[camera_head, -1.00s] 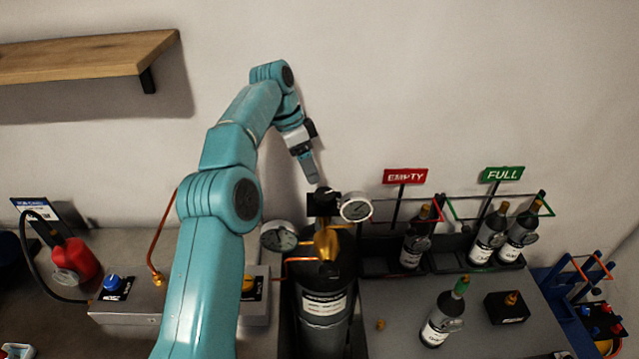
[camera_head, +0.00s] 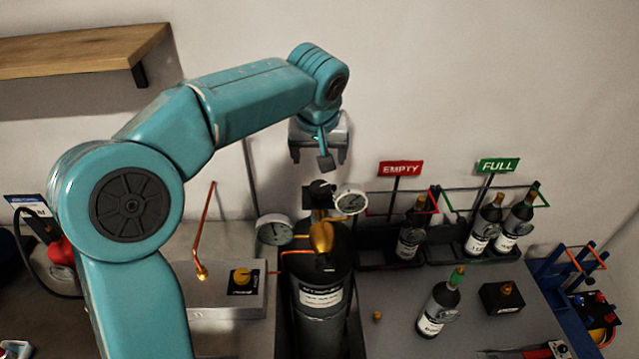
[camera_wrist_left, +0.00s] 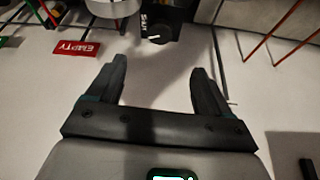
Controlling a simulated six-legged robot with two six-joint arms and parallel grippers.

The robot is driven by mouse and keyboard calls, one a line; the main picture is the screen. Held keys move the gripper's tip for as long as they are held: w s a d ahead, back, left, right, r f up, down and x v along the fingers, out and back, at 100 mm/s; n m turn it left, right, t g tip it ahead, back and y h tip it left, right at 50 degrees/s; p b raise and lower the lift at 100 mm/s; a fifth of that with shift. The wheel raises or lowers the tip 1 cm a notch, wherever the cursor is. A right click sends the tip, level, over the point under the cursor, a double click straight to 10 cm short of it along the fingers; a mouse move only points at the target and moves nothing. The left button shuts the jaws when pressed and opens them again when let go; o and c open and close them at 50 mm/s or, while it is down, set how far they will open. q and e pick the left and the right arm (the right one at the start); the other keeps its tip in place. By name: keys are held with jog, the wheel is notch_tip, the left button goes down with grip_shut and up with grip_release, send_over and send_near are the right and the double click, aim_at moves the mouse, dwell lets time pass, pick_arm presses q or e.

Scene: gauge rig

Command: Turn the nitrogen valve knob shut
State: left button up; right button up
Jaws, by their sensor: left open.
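A dark gas cylinder (camera_head: 322,273) stands upright with a brass regulator (camera_head: 322,236) and a black valve head (camera_head: 319,190) on top. In the left wrist view the black knob (camera_wrist_left: 158,35) with a white pointer mark sits on this head, beside white lettering that seems to read SHUT. My left gripper (camera_head: 319,160) is open and empty just above the valve head, pointing down. In the wrist view the knob lies beyond the two spread fingers (camera_wrist_left: 159,68), roughly centred between them and apart from them. My right gripper is out of view.
Two round gauges flank the regulator, a left gauge (camera_head: 274,230) and a right gauge (camera_head: 351,199). Bottle racks with an EMPTY sign (camera_head: 401,168) and a FULL sign (camera_head: 497,165) stand right.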

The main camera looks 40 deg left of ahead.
aim_at(320, 187)
pick_arm(q)
jog(key=b+x, duration=0.4)
jog(key=x, duration=0.9)
jog(key=shift+f, duration=0.15)
jog(key=shift+w+f, duration=0.1)
jog(key=shift+f, duration=0.3)
jog(key=shift+a, duration=0.1)
